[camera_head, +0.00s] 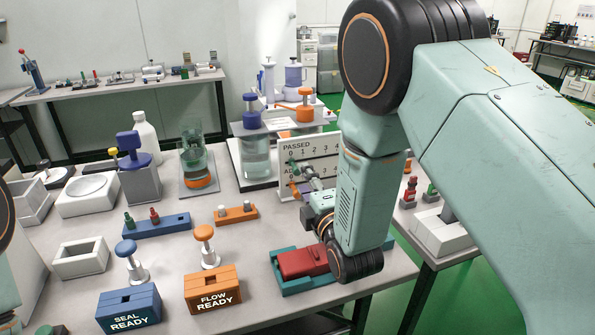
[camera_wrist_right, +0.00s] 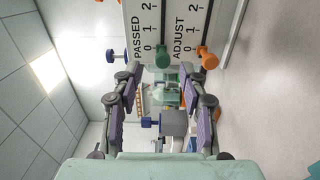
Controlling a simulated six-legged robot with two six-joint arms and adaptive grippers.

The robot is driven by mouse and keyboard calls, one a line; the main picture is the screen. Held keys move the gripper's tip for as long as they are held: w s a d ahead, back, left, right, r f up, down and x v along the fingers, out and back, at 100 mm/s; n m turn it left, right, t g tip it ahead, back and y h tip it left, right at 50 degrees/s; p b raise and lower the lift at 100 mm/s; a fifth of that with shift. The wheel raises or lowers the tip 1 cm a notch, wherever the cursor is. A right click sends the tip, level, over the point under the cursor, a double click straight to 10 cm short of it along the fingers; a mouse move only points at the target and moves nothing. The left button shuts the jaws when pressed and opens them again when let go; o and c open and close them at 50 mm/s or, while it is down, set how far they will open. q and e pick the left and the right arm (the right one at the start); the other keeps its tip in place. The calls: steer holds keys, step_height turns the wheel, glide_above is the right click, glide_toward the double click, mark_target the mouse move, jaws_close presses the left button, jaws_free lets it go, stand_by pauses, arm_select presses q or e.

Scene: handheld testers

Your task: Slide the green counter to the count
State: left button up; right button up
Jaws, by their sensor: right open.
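A white counter board (camera_head: 322,146) marked PASSED and ADJUST stands at the back right of the table; it appears turned sideways in the wrist view (camera_wrist_right: 183,14). The green counter (camera_wrist_right: 162,56) is on the PASSED row, by the 0. The orange counter (camera_wrist_right: 206,57) is on the ADJUST row, also near 0. My right gripper (camera_head: 305,178) is in front of the board, partly hiding its lower left. In the wrist view its fingers (camera_wrist_right: 160,80) are spread, with the green counter ahead of the gap and untouched. My left gripper is not seen.
A red block (camera_head: 302,262) in a teal tray (camera_head: 287,288) lies below my right forearm. Orange FLOW READY (camera_head: 213,290) and blue SEAL READY (camera_head: 129,308) blocks stand at the front. A glass vessel (camera_head: 196,160) stands left of the board.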

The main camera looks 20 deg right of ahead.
mark_target(298, 172)
steer(key=w, duration=0.4)
steer(key=shift+w+a+f+b, duration=0.25)
steer(key=shift+a+f+b, duration=0.05)
steer(key=shift+b, duration=0.05)
steer(key=shift+w, duration=0.25)
steer(key=shift+w+d+r, duration=0.1)
steer(key=shift+d+r, duration=0.05)
steer(key=shift+r, duration=0.05)
steer(key=shift+w+f, duration=0.1)
steer(key=shift+w, duration=0.2)
steer(key=shift+c, duration=0.3)
steer(key=shift+s, duration=0.2)
steer(key=c, duration=0.4)
steer(key=shift+w, duration=0.1)
jaws_close()
